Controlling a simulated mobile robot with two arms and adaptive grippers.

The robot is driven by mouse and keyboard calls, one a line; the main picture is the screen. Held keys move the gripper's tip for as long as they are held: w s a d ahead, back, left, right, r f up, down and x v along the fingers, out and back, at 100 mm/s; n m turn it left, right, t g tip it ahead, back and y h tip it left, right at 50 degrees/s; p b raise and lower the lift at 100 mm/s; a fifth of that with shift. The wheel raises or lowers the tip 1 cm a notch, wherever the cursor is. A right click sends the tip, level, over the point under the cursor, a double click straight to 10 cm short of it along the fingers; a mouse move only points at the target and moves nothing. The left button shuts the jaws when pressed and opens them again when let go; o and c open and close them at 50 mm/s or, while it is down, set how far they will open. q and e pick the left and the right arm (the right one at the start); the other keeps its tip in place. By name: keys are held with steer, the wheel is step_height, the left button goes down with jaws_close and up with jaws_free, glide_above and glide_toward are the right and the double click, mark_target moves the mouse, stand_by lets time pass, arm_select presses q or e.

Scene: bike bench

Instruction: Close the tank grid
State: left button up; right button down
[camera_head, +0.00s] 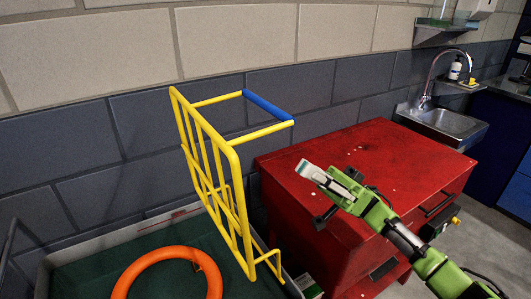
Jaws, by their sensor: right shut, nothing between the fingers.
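The yellow tank grid (221,184) stands raised, almost upright, at the right side of the grey tank (160,221). Its blue handle bar (268,107) sticks out at the top toward the wall and the right. My right gripper (306,168) is shut and empty. It is over the red cabinet, to the right of the grid and lower than the blue bar, apart from both. My left gripper is not in view.
An orange ring (172,275) lies in the tank's dark green interior. A red cabinet (400,150) stands right of the tank, under my right arm. A sink (446,122) with a tap is at the back right. The brick wall is close behind the grid.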

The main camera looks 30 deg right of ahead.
steer(key=p, duration=0.3)
glide_toward(235, 155)
step_height(235, 155, up, 3)
steer(key=d, duration=0.2)
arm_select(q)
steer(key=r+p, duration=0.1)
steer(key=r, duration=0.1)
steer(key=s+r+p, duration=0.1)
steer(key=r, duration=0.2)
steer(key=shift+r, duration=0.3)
arm_select(e)
steer(key=a, duration=0.6)
steer(key=shift+w+r, duration=0.2)
steer(key=shift+r, duration=0.15)
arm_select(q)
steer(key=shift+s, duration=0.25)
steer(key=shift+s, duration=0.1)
arm_select(e)
steer(key=shift+a, duration=0.15)
